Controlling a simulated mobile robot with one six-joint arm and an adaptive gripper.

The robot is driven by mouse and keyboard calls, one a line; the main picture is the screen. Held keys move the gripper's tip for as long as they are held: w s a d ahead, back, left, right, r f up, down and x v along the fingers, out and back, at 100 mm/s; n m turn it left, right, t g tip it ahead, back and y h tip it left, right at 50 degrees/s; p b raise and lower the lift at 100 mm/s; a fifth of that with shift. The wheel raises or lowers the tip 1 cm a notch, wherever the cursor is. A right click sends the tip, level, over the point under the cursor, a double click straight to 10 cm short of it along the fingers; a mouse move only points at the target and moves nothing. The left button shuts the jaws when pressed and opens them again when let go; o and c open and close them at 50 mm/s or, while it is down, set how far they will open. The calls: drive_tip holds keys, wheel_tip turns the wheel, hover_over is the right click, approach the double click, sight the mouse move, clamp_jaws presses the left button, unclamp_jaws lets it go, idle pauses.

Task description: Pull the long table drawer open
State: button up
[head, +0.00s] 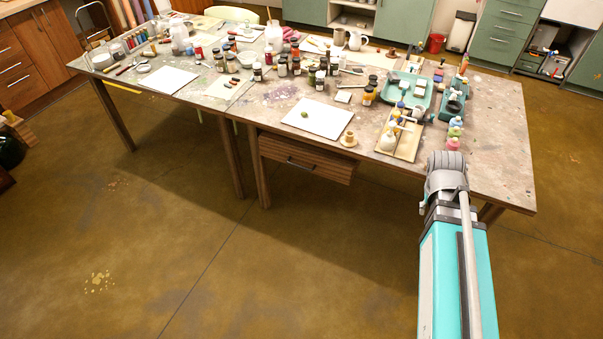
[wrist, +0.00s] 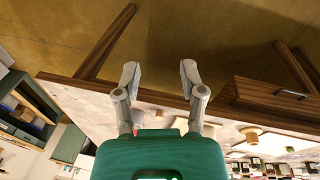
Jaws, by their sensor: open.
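The wooden table drawer (head: 318,167) hangs under the front edge of the paint-stained table (head: 262,105), with a dark bar handle (head: 301,164) on its front. I cannot tell whether it stands fully shut. My gripper (head: 447,160) is at the table's front right, well to the right of the drawer and apart from the handle. In the wrist view, which looks upside down, my gripper (wrist: 160,72) has its two grey fingers spread with nothing between them. The drawer (wrist: 270,98) and its handle (wrist: 291,94) show there to the right of the fingers.
A white sheet (head: 318,118), a wooden tray (head: 404,143) with bottles and a teal tray (head: 405,90) lie on the tabletop near the drawer. A table leg (head: 257,165) stands left of the drawer. The floor (head: 230,270) in front is clear.

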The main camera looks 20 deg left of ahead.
drive_tip(key=w+a+f+n+t+h+b, duration=0.3)
drive_tip(key=w+a+f+n+t+b, duration=0.1)
drive_tip(key=w+a+f+b, duration=0.65)
drive_tip(key=n+t+y+b, duration=0.4)
drive_tip(key=n+t+b, duration=0.75)
drive_tip(key=b, duration=1.65)
approach(300, 167)
drive_tip(key=s+r, duration=0.1)
drive_tip(key=s, duration=0.2)
drive_tip(key=shift+a+g, duration=0.35)
drive_tip(key=shift+g, duration=0.1)
drive_tip(key=shift+w, duration=0.1)
drive_tip(key=b+x, duration=0.1)
drive_tip(key=x, duration=0.5)
drive_tip(key=b+x, duration=0.1)
drive_tip(key=x, duration=0.6)
drive_tip(key=shift+w+d+b, duration=0.25)
drive_tip(key=shift+w+b, duration=0.05)
